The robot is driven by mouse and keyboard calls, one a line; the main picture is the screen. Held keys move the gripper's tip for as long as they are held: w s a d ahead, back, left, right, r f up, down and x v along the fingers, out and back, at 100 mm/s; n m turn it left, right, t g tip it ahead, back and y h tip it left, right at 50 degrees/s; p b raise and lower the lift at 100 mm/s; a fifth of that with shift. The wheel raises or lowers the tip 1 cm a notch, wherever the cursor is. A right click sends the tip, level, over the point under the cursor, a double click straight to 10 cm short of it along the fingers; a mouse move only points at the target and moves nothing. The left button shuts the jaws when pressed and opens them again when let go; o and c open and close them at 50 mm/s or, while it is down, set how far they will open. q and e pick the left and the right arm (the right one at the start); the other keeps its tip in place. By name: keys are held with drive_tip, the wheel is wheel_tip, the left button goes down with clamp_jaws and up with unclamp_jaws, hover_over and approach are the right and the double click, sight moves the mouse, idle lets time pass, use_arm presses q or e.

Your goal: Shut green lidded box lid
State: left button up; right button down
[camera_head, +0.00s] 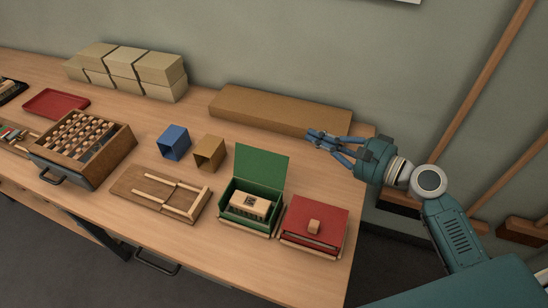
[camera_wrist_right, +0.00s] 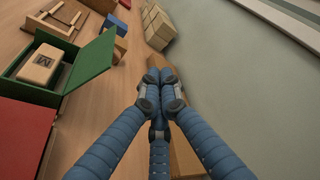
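The green lidded box (camera_head: 232,220) stands near the table's front edge, its lid (camera_head: 262,168) raised upright at the back. A pale wooden block with a dark printed label (camera_head: 250,203) sits inside. In the right wrist view the box (camera_wrist_right: 28,92) is at the left, with the open lid (camera_wrist_right: 92,62) on its right side. My right gripper (camera_head: 316,136) is above the back right of the table, behind and to the right of the lid, apart from it. Its fingertips (camera_wrist_right: 160,84) are together with nothing visible between them. My left gripper is not in view.
A red box with a wooden knob (camera_head: 328,217) stands right beside the green box. Blue (camera_head: 174,142) and tan (camera_head: 209,152) open boxes stand to the left, behind a wooden board (camera_head: 140,187). A long cardboard box (camera_head: 265,107) lies along the wall.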

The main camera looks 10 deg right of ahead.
sight(262, 164)
wheel_tip(262, 164, down, 8)
drive_tip(key=b, duration=0.5)
use_arm(q)
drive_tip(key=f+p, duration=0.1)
drive_tip(key=p, duration=0.1)
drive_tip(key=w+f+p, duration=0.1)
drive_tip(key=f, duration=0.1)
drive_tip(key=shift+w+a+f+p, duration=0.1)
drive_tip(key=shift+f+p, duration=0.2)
drive_tip(key=shift+p, duration=0.1)
use_arm(e)
drive_tip(key=w+a, duration=0.5)
drive_tip(key=a, duration=0.3)
drive_tip(key=shift+w+a, duration=0.2)
drive_tip(key=shift+w, duration=0.05)
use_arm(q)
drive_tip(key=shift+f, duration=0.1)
